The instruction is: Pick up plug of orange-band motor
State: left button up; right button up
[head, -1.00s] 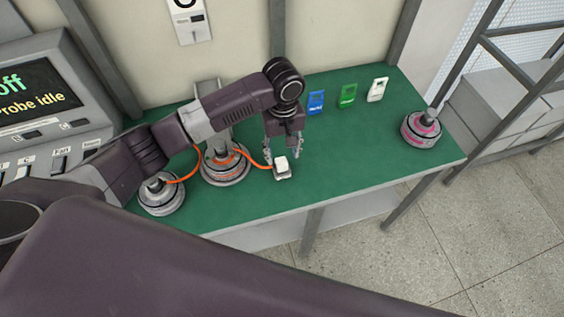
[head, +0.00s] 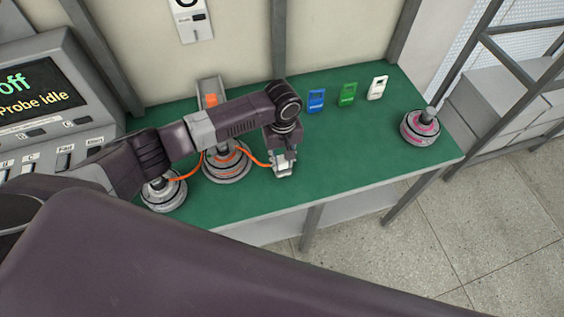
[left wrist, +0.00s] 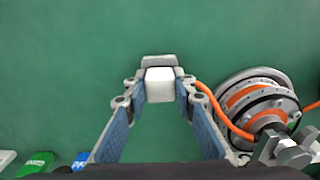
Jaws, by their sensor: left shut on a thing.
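The orange-band motor (head: 228,166) stands on the green bench, partly behind my left arm. In the left wrist view the motor (left wrist: 255,104) is at the right, with an orange cable running from it to the plug. The plug (left wrist: 159,86) is a pale block with a grey end, between the fingertips of my left gripper (left wrist: 160,92). In the head view my left gripper (head: 283,160) points down over the bench and is shut on the plug (head: 284,171). I cannot tell whether the plug still touches the bench. My right gripper is not in view.
Another grey motor (head: 163,194) stands left of the orange-band one, and a pink-band motor (head: 421,128) is at the bench's right end. Blue (head: 316,101), green (head: 348,94) and white (head: 377,88) tags lie at the back. The green bench (head: 350,150) is clear in the middle right.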

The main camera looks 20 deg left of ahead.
pick_arm(q)
grip_shut()
jog(key=shift+r, duration=0.1)
